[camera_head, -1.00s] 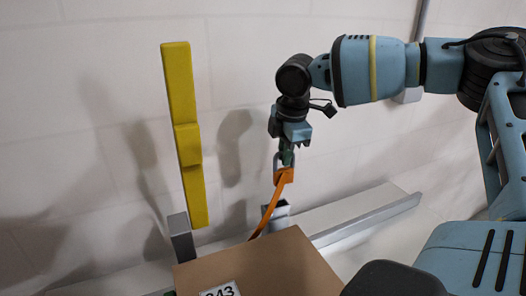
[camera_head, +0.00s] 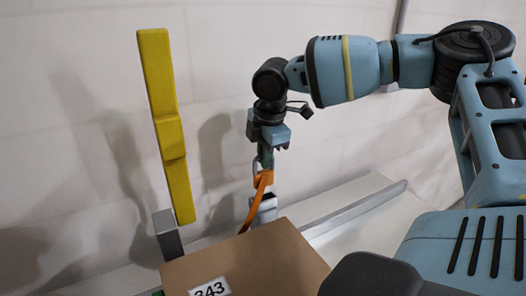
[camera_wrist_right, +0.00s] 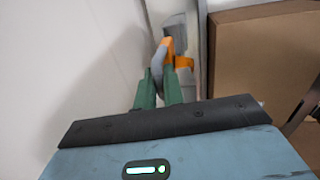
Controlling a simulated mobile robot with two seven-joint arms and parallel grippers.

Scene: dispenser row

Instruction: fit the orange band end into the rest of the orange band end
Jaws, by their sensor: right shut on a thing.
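My right gripper (camera_head: 264,158) points down and is shut on the orange band end (camera_head: 263,180), just above the grey rest (camera_head: 265,208). The orange band runs from it down to the left behind the cardboard box. In the right wrist view, the green fingers of my right gripper (camera_wrist_right: 159,82) hold a grey loop (camera_wrist_right: 157,62) on the orange band end (camera_wrist_right: 184,62). The grey rest (camera_wrist_right: 176,24) shows just beyond it. I cannot tell whether the band end touches the rest. My left gripper is out of view.
A cardboard box (camera_head: 260,259) marked 343 stands in front of the rest. A tall yellow bar (camera_head: 165,120) rises from a grey post (camera_head: 168,236) at left. A grey rail (camera_head: 355,208) runs along the white ledge at right, and a pale wall is close behind.

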